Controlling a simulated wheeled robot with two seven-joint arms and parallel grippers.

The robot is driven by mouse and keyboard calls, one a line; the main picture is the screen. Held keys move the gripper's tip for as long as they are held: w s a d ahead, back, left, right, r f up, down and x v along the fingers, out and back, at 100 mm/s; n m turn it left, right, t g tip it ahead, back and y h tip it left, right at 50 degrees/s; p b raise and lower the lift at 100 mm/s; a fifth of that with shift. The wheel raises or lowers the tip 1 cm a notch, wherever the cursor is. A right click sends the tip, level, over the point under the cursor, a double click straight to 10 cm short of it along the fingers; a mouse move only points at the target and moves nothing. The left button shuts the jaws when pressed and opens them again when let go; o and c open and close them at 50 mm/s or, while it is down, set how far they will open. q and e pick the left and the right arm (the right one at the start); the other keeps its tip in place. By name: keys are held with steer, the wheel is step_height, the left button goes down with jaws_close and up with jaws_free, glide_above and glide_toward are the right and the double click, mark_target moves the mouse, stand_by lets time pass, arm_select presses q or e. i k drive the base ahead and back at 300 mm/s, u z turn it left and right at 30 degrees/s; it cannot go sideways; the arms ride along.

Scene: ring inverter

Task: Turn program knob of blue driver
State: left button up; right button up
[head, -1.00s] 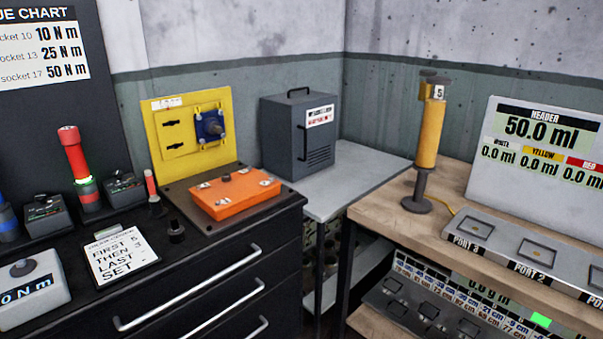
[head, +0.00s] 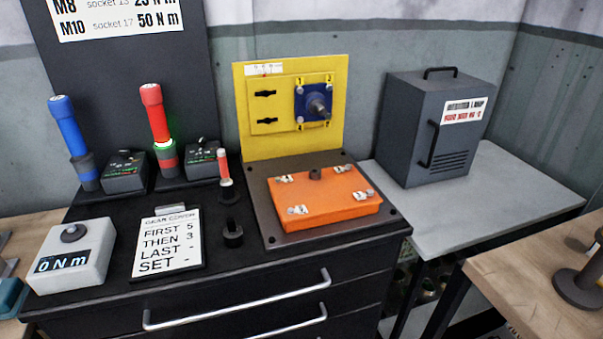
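The blue driver (head: 66,128) stands upright, leaning slightly, in a dark holder at the left back of the black cabinet top. A dark box (head: 125,172) with small lit markings sits just right of its base; whether a program knob is on it is too small to tell. A red driver (head: 156,118) with a green glowing ring stands to the right, beside a similar dark box (head: 203,160). Neither of my grippers is in view.
On the cabinet top are a grey torque meter (head: 90,268) reading 0 N m, a white card (head: 168,244), a black knob-like piece (head: 232,233) and an orange cover (head: 325,200) before a yellow panel (head: 262,140). A grey cabinet (head: 428,120) stands right.

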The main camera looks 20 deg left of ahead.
mark_target(123, 153)
steer(key=u, duration=0.15)
steer(key=i, duration=0.2)
steer(key=u, duration=0.65)
steer(key=k, duration=1.2)
steer(key=u, duration=1.55)
steer(key=i, duration=0.8)
steer(key=u, duration=0.1)
